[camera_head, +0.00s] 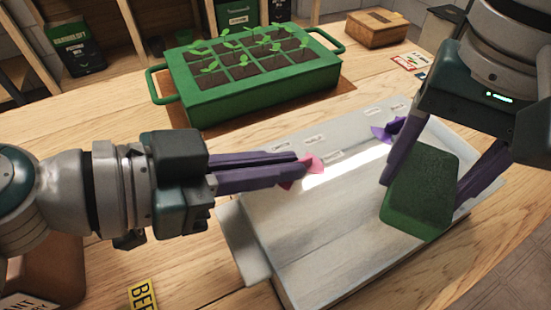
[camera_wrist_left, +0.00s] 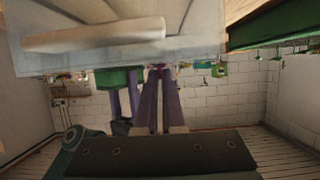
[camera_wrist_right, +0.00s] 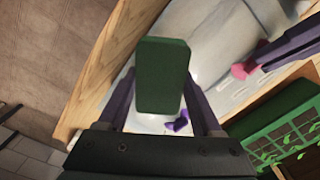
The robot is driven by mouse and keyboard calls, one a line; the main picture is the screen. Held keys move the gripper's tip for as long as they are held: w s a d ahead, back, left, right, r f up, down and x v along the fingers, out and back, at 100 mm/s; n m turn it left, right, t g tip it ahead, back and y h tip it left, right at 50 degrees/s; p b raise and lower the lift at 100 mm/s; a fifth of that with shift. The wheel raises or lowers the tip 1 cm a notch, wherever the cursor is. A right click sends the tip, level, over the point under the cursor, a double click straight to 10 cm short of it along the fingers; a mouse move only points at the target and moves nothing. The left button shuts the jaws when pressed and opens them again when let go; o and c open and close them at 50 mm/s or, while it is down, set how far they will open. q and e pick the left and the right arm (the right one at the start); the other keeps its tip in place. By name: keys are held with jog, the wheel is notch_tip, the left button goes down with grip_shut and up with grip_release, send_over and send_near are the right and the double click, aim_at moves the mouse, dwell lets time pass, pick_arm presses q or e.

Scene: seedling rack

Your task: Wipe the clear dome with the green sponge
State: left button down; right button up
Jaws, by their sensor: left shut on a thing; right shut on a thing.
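The clear dome (camera_head: 330,225) lies on the table as a pale, see-through cover with bright glare. It also shows in the right wrist view (camera_wrist_right: 215,40). My left gripper (camera_head: 290,172) is shut on the pink knob (camera_head: 309,169) at the dome's far left part. A purple knob (camera_head: 384,132) is further right on the dome. My right gripper (camera_head: 425,185) is shut on the green sponge (camera_head: 420,195), held upright between its fingers over the dome's right part. The sponge also shows in the right wrist view (camera_wrist_right: 160,78). I cannot tell whether it touches the dome.
A green seedling tray (camera_head: 235,100) with several small plants stands behind the dome. A wooden box (camera_head: 376,28) is at the back right. Dark bags (camera_head: 75,45) stand on a shelf at the back left. A yellow label (camera_head: 143,294) is at the front. Bare table lies left of the dome.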

aim_at(455, 162)
pick_arm(q)
jog(key=shift+a+f, duration=0.1)
jog(key=shift+f, duration=0.1)
pick_arm(e)
jog(key=shift+s+a, duration=0.5)
jog(key=shift+a, duration=0.7)
jog(key=shift+s+a, duration=0.55)
jog(key=shift+a, duration=0.65)
jog(key=shift+s+a, duration=0.5)
jog(key=shift+a, duration=0.7)
jog(key=shift+f, duration=0.15)
jog(key=shift+w+d, duration=0.25)
jog(key=shift+d, duration=0.25)
jog(key=shift+w+d, duration=0.45)
jog(key=shift+d, duration=0.6)
jog(key=shift+w+d, duration=0.4)
jog(key=shift+d, duration=0.65)
jog(key=shift+w+d, duration=0.45)
jog(key=shift+d, duration=0.6)
jog(key=shift+w+d, duration=0.35)
jog(key=shift+d, duration=0.55)
jog(key=shift+w+d, duration=0.35)
jog(key=shift+d, duration=0.5)
jog(key=shift+a+r, duration=0.1)
jog(key=shift+r, duration=3.45)
